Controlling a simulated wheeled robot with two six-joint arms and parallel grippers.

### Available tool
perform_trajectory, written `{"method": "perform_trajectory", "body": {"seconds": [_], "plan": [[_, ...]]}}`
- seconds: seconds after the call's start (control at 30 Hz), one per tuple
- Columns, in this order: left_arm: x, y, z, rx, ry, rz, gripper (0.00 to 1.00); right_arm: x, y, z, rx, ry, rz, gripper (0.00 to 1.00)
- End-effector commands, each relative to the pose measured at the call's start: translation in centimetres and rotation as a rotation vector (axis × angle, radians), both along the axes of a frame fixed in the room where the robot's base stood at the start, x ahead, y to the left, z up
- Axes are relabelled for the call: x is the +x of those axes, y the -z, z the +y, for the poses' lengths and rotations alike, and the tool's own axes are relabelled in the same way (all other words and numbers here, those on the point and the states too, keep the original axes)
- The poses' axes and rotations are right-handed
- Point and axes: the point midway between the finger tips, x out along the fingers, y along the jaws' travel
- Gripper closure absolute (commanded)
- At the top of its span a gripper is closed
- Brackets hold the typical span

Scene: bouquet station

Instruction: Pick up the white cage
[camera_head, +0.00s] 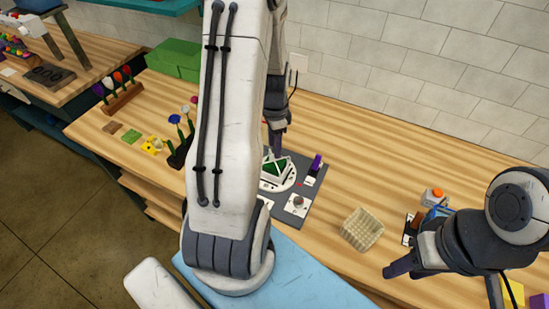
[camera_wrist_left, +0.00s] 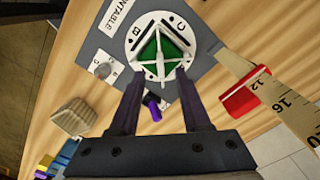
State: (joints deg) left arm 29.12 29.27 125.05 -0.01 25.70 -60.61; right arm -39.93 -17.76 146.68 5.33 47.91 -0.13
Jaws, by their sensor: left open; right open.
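The white cage (camera_head: 277,166) is a small pointed frame of thin white bars with green inside. It sits on a round white disc (camera_head: 288,184) labelled as a turntable on a grey board (camera_head: 309,193). The left wrist view shows the cage (camera_wrist_left: 161,52) from above, its bars crossing over the green. In the head view this gripper (camera_head: 276,146) is just above the cage, partly behind my arm. My right gripper (camera_head: 398,268) is open at the lower right, away from the cage.
A purple piece (camera_head: 316,164) stands at the board's right edge. Flowers in a dark holder (camera_head: 179,153) stand left. In the left wrist view, a ruler (camera_wrist_left: 275,98) and red block (camera_wrist_left: 245,95) lie right of the turntable.

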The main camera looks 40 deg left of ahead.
Motion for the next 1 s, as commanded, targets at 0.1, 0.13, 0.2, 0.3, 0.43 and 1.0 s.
{"method": "perform_trajectory", "body": {"seconds": [0.1,0.13,0.2,0.3,0.43,1.0], "plan": [[-0.1,1.4,0.0,-0.004,0.0,0.006,0.53,0.0,-1.0,0.0,0.0,-0.001,0.0,0.57],[-0.1,1.8,0.0,-0.002,0.0,0.004,0.53,0.0,-1.1,0.0,0.0,-0.002,0.0,0.57],[-0.1,2.5,0.0,-0.002,0.0,0.003,0.53,0.0,-1.2,0.0,0.0,-0.002,0.0,0.57],[0.0,3.0,0.0,0.0,0.0,0.001,0.53,0.0,-1.2,0.0,0.0,-0.002,0.0,0.57],[0.0,3.1,0.1,0.001,0.0,-0.001,0.53,0.0,-1.2,0.0,0.0,-0.002,0.0,0.57],[0.0,3.0,0.1,0.001,0.0,-0.001,1.0,0.0,-1.2,0.0,0.0,-0.002,0.0,0.57]]}}
